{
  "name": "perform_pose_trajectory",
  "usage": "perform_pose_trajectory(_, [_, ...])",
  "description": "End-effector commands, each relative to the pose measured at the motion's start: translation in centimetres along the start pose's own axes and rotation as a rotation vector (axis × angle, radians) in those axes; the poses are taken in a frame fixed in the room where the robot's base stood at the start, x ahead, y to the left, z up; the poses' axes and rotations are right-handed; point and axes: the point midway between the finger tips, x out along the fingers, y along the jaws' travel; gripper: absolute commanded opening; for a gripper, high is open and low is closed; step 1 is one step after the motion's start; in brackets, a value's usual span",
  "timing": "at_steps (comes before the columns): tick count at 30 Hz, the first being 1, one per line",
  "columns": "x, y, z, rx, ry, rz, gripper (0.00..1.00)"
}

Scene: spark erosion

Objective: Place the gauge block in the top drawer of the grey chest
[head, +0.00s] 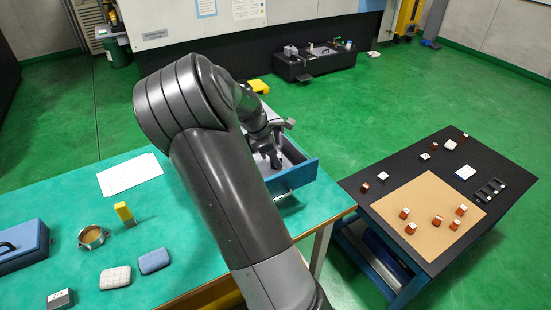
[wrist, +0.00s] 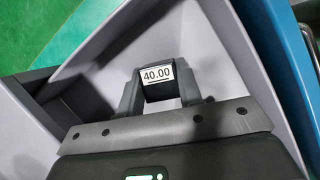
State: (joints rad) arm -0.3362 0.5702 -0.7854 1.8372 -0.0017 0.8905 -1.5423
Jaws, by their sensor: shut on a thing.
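The gauge block (wrist: 158,74), dark with a white label reading 40.00, is held between the two fingers of my gripper (wrist: 160,88) in the wrist view. In the head view my gripper (head: 274,160) points down into an open drawer with a blue front (head: 292,178). The drawer's pale grey walls (wrist: 215,45) surround the block in the wrist view. Whether the block touches the drawer floor I cannot tell. My arm hides most of the chest and, in the head view, the block.
The green-topped table holds white paper (head: 130,174), a yellow block (head: 124,213), a ring (head: 92,237), two pouches (head: 155,260) (head: 115,277) and a blue box (head: 22,246). At right, a dark-topped table (head: 360,180) bears several small red-brown blocks.

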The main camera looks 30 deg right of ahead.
Motion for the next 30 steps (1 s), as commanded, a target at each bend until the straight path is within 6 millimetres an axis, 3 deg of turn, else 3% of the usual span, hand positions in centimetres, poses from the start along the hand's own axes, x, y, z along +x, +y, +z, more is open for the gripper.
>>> perform_pose_trajectory(12, [0.93, 0.01, -0.33, 0.0, 0.0, 0.001, 0.0])
perform_pose_trajectory(13, [1.0, -0.01, -0.37, 0.0, 0.0, 0.0, 0.33])
perform_pose_trajectory(21, [0.95, 0.0, -0.37, 0.0, 0.0, 0.001, 0.54])
perform_pose_trajectory(30, [0.61, 0.01, -0.27, 0.0, 0.0, 0.002, 0.54])
